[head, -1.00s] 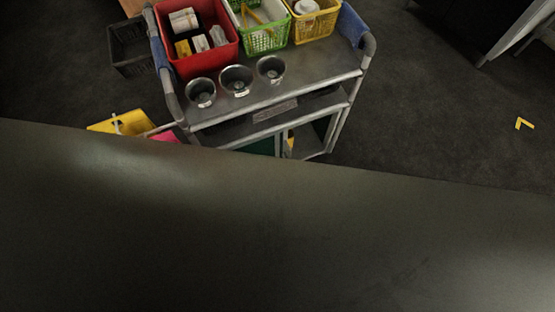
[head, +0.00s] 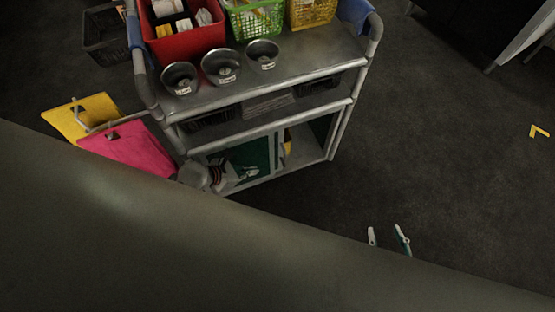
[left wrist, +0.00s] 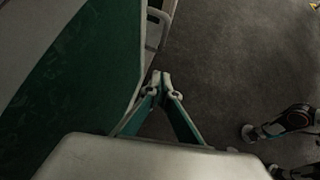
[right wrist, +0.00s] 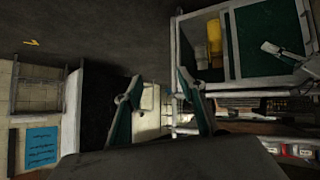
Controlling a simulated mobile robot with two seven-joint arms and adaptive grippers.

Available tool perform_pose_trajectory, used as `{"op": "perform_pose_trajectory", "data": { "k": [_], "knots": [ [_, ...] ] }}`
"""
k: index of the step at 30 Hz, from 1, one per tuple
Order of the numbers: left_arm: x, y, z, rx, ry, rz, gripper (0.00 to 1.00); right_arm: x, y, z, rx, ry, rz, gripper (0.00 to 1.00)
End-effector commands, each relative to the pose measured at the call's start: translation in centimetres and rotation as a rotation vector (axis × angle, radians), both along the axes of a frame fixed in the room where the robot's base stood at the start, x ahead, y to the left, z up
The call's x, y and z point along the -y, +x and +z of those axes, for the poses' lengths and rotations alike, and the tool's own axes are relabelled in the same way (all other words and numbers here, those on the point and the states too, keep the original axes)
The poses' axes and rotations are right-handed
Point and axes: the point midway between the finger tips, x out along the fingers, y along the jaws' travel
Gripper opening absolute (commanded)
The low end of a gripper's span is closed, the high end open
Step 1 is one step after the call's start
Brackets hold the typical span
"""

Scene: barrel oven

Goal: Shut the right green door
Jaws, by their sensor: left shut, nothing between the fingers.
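The grey cart's lower cabinet shows in the head view. A green door (head: 250,157) covers its left part. The right part stands open on a pale inside with a yellow thing (head: 287,143). A dark green panel (head: 322,128) shows at the right of the opening; its angle is unclear. My left gripper (left wrist: 160,78) is shut and empty beside the pale edge of a green panel (left wrist: 85,75); contact is unclear. The right wrist view shows it before the left green door (right wrist: 255,25).
A large dark surface hides the bottom of the head view. The cart top (head: 310,55) holds metal cups (head: 221,67) and coloured baskets (head: 190,40). Yellow and pink bags (head: 130,147) hang at its left.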

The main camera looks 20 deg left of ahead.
Motion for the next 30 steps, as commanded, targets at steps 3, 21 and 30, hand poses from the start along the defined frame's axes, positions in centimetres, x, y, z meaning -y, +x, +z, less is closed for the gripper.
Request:
{"op": "perform_pose_trajectory", "data": {
  "k": [3,21,30],
  "knots": [
    [0.5,0.5,-0.7,-0.004,-0.01,0.007,0.0,-0.1,-0.2,-0.4,-0.003,0.0,0.001,0.4],
    [5.6,6.6,-7.2,-0.006,-0.005,0.002,0.0,-1.3,0.7,-1.3,0.019,0.016,0.03,0.4],
    [7.1,8.7,-6.8,-0.002,-0.003,0.003,0.0,-1.4,0.9,-1.1,0.024,0.02,0.032,0.4]
  ]
}}
